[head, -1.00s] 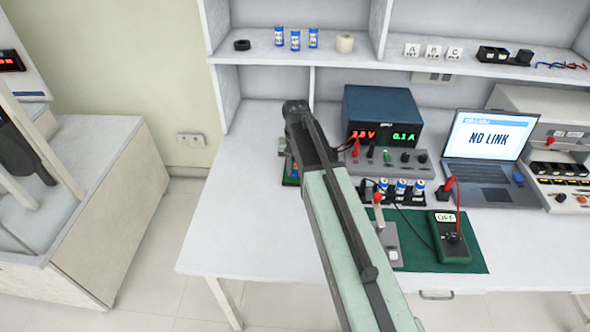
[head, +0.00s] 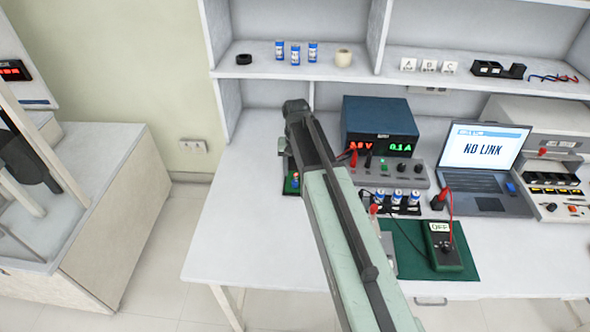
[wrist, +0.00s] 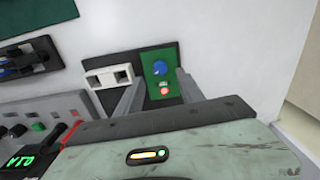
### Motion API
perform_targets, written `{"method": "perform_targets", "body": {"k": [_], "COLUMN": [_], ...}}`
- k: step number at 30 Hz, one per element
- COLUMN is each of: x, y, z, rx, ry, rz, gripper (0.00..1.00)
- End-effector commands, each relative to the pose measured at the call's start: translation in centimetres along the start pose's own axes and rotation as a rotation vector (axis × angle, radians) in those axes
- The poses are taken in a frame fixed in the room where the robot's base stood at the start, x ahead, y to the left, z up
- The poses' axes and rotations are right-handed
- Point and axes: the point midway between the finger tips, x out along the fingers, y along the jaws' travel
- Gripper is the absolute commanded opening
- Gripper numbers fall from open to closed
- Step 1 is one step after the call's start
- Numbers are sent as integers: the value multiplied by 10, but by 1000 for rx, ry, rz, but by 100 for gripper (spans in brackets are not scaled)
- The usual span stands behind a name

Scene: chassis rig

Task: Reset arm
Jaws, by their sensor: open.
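My arm (head: 345,235) reaches from the bottom of the head view over the workbench. Its dark wrist end (head: 300,120) is left of the blue power supply (head: 380,127). My gripper (wrist: 158,92) is open in the wrist view, with grey fingers partly hidden by my arm's greenish body. A small green board (wrist: 159,75) with a blue knob and a red button shows beyond and between the fingers. In the head view the gripper's fingers are mostly hidden behind the wrist. I see nothing held.
A laptop (head: 478,180) reading NO LINK stands to the right. A green multimeter (head: 443,245) marked OFF lies on a green mat (head: 403,238), near several blue-white cells (head: 398,197). A shelf (head: 300,72) runs above. The bench's left front (head: 240,245) is clear.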

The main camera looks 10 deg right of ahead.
Motion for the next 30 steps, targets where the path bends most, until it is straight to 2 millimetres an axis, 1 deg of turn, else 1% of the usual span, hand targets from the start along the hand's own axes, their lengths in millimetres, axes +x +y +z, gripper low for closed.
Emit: {"method": "perform_targets", "body": {"k": [1,3,5,12,14,16,17,21,24,27,29,30], "x": [-18,-25,-26,-24,-23,-23,-23,-24,-24,-24,-24,-24], "y": [0,0,0,0,-3,-5,-4,4,11,16,18,17], "z": [0,0,0,0,1,16,28,93,130,150,154,150], "rx": [0,0,0,0,-4,-12,-17,-81,-146,-201,-233,-250], "ry": [0,0,0,0,0,0,0,0,0,-1,-1,-1], "rz": [0,0,0,0,0,0,1,5,8,10,11,11], "gripper": [45,45,45,45,45,45,45,45,45,45,45,45]}}
